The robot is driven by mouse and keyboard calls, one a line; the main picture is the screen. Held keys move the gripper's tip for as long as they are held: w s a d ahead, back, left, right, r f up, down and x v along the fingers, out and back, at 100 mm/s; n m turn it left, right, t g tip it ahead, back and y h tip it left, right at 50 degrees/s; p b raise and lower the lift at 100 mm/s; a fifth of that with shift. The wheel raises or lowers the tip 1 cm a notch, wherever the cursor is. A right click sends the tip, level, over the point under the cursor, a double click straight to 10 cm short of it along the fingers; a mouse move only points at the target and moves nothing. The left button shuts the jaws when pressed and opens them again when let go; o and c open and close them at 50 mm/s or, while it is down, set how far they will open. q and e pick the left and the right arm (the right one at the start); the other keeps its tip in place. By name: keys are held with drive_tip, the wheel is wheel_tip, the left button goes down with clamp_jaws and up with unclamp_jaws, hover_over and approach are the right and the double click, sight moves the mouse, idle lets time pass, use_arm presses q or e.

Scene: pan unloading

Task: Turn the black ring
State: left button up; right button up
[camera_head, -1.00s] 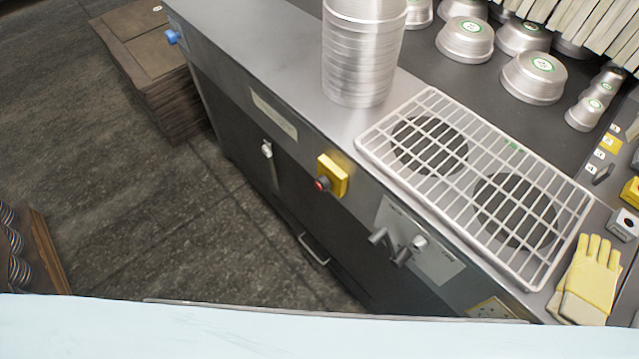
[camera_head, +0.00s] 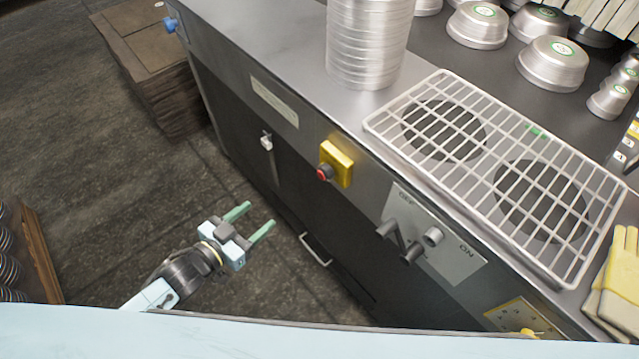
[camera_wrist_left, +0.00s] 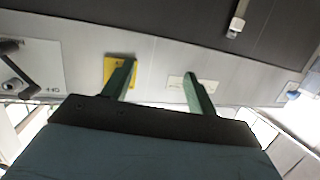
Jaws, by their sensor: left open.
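A yellow box (camera_head: 341,163) with a red knob (camera_head: 324,173) is on the front of the dark cabinet. A dark edge shows around the red knob, but I cannot tell whether it is the black ring. No other black ring is clear. My left gripper (camera_head: 260,215) has two green fingers, is open and empty, and is in front of the cabinet, lower left of the yellow box and apart from it. In the left wrist view the yellow box (camera_wrist_left: 111,72) shows behind one finger of the left gripper (camera_wrist_left: 158,70). My right gripper is not in view.
A lever (camera_head: 403,243) sits on an OFF/ON plate, right of the yellow box. A stack of metal pans (camera_head: 366,45) and a white wire rack (camera_head: 374,124) stand on top. A door handle (camera_head: 315,250) juts out below.

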sight(320, 176)
use_arm(q)
drive_tip(key=s+d+r+m+h+b, duration=0.1)
drive_tip(key=d+r+m+h, duration=0.1)
drive_tip(key=d+r+h, duration=0.4)
drive_tip(key=shift+y, duration=0.8)
drive_tip(key=b+x, duration=0.1)
drive_tip(key=x, duration=0.2)
drive_tip(key=b+x, duration=0.1)
drive_tip(key=x, duration=0.7)
drive_tip(key=shift+w+a+r+b, duration=0.2)
drive_tip(key=shift+r+b, duration=0.1)
drive_tip(key=shift+b, duration=0.1)
drive_tip(key=shift+w+d, duration=0.5)
drive_tip(key=shift+d, duration=0.05)
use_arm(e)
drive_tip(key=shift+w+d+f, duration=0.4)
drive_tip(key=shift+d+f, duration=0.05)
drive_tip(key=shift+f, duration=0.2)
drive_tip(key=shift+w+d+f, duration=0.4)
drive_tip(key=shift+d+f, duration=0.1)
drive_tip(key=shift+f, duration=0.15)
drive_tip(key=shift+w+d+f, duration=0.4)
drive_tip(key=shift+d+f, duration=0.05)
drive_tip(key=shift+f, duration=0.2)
use_arm(q)
drive_tip(key=shift+c, duration=0.4)
